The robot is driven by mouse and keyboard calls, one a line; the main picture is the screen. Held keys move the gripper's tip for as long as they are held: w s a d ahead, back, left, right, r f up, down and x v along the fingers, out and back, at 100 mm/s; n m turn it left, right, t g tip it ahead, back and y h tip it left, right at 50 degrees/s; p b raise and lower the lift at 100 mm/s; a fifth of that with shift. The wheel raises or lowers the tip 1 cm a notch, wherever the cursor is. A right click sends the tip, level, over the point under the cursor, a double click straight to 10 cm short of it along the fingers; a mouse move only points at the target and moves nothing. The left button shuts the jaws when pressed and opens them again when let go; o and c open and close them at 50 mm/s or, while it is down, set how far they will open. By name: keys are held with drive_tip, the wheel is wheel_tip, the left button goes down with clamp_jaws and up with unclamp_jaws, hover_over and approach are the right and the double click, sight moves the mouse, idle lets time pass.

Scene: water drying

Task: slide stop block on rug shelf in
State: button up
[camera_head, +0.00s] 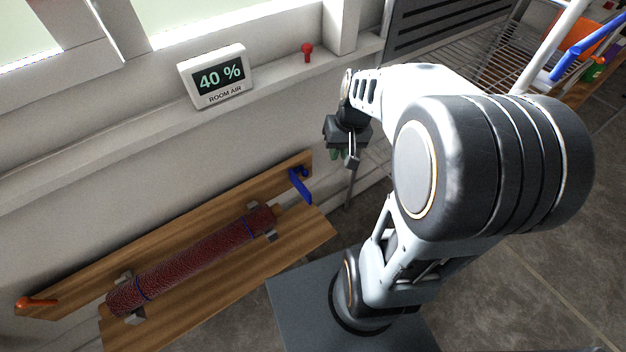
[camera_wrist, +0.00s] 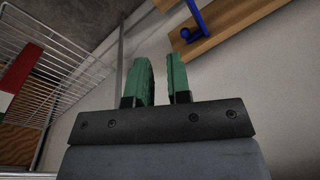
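The rug shelf (camera_head: 300,240) is a wooden shelf with a back board, low against the wall at left in the head view. A dark red rolled rug (camera_head: 190,262) lies on it between small grey blocks; one grey block (camera_head: 270,234) is at its right end and another (camera_head: 134,317) at its left end. I cannot tell which is the stop block. A blue lever (camera_head: 300,186) is at the shelf's right end; it also shows in the wrist view (camera_wrist: 196,22). My gripper (camera_head: 345,158) is right of the shelf, apart from it. Its green fingers (camera_wrist: 161,80) are open and empty.
A humidity display (camera_head: 216,76) reading 40 % and a red knob (camera_head: 307,52) are on the window sill. An orange handle (camera_head: 36,303) is at the shelf's left end. A wire rack (camera_head: 470,50) stands behind my arm, also at left in the wrist view (camera_wrist: 60,65).

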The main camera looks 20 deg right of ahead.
drive_tip(key=w+d+f+y+b, duration=0.1)
drive_tip(key=f+b, duration=0.1)
drive_tip(key=f, duration=0.2)
drive_tip(key=w+d+f+n+b, duration=0.1)
drive_tip(key=w+f+b, duration=0.1)
drive_tip(key=f, duration=0.2)
drive_tip(key=w+d+f+y+b, duration=0.1)
drive_tip(key=w+f+b, duration=0.1)
drive_tip(key=f+b, duration=0.1)
drive_tip(key=shift+w+d+f+n+y, duration=0.1)
drive_tip(key=shift+d+f+n+y, duration=0.1)
drive_tip(key=shift+f+n+y, duration=0.15)
clamp_jaws()
drive_tip(key=w+n, duration=0.1)
drive_tip(key=n, duration=0.1)
drive_tip(key=w+r+n+y, duration=0.1)
drive_tip(key=w+n, duration=0.1)
drive_tip(key=w+r+n+y, duration=0.1)
drive_tip(key=n, duration=0.1)
drive_tip(key=shift+w+a+r+n+t, duration=0.15)
drive_tip(key=shift+w+a+n+t, duration=0.15)
drive_tip(key=shift+n+t, duration=0.1)
